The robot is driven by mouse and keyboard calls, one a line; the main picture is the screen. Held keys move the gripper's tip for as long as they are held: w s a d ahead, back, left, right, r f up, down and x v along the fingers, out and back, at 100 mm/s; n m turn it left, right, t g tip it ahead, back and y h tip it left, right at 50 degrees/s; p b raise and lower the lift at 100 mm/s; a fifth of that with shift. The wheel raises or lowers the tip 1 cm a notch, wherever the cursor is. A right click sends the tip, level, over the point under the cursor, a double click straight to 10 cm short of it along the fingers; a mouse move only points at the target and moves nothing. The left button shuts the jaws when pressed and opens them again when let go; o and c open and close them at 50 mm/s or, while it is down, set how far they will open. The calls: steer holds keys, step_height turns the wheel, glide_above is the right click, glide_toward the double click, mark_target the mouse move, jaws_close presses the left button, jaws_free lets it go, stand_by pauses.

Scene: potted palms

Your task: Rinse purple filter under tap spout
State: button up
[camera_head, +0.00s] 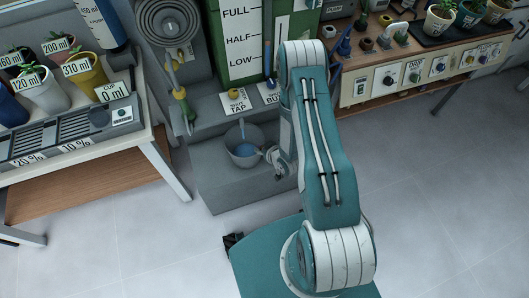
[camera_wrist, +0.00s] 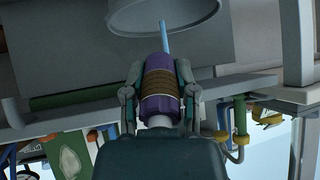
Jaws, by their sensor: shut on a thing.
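My gripper (camera_wrist: 160,85) is shut on the purple filter (camera_wrist: 160,72), a purple cylinder with a ribbed brown band, with one finger on each side. In the head view my gripper (camera_head: 274,157) is beside the right rim of a grey pot (camera_head: 243,160), and the filter cannot be made out there. A thin pale blue streak (camera_head: 241,128), which looks like water, comes down into the pot, and blue shows inside it. In the wrist view a blue streak (camera_wrist: 165,36) runs between the filter's end and a grey round vessel (camera_wrist: 165,14). The spout itself is not clear.
A green level board (camera_head: 241,45) stands behind. A bench with plant pots and a measuring tray (camera_head: 75,135) is at left. Another bench (camera_head: 400,75) is at right. The floor is clear.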

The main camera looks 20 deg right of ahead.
steer(key=shift+w+f, duration=0.5)
steer(key=shift+w, duration=0.05)
steer(key=shift+w+a+f, duration=0.5)
steer(key=shift+w+f, duration=0.05)
steer(key=shift+w, duration=0.15)
steer(key=shift+w+a+f, duration=0.45)
steer(key=shift+w+f, duration=0.1)
steer(key=shift+w, duration=0.1)
steer(key=x, duration=0.9)
steer(key=shift+w+d+f, duration=0.15)
steer(key=shift+d, duration=0.05)
stand_by(1.9)
steer(key=shift+v, duration=7.05)
